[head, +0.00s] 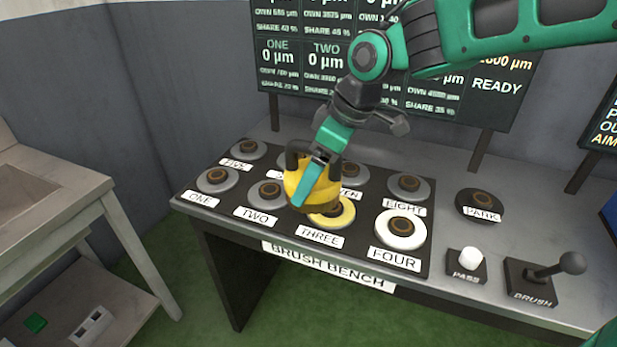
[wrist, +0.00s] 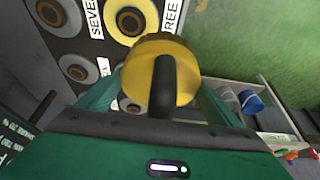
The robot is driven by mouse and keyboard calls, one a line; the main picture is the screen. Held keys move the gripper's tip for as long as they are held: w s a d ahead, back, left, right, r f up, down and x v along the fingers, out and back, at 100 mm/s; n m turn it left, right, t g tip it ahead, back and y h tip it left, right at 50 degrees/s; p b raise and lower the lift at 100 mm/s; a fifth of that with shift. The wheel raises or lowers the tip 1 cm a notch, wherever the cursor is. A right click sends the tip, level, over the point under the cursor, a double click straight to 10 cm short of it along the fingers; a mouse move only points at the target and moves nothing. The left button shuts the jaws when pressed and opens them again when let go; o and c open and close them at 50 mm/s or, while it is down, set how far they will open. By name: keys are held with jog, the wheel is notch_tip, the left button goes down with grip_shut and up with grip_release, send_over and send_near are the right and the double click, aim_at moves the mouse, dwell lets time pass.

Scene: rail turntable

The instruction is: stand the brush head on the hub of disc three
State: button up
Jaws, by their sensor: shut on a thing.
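The brush head (head: 297,181) is a yellow round body with a black handle and a brown underside. My gripper (head: 312,178) is shut on it. In the wrist view the brush head (wrist: 177,60) sits between the fingers of my gripper (wrist: 160,98). Disc three (head: 346,218) is a yellow ring with a brown hub, behind the label THREE. In the head view the brush head covers its left edge and part of the hub; I cannot tell the gap in height. Disc three also shows in the wrist view (wrist: 147,17), beside the brush head.
Disc two (head: 267,192) and white disc four (head: 401,230) flank disc three; more grey discs stand behind. The PARK post (head: 480,203), PASS button (head: 467,259) and BRUSH lever (head: 550,272) are to the right. A display board (head: 480,100) rises behind the bench.

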jog(key=w+d+f, duration=0.1)
jog(key=w, duration=0.1)
jog(key=w+d+f, duration=0.3)
jog(key=w, duration=0.1)
jog(key=shift+w+d+f, duration=0.15)
jog(key=shift+w+f, duration=0.05)
jog(key=shift+f, duration=2.05)
jog(key=shift+f, duration=0.1)
jog(key=o, duration=1.8)
jog(key=v, duration=1.2)
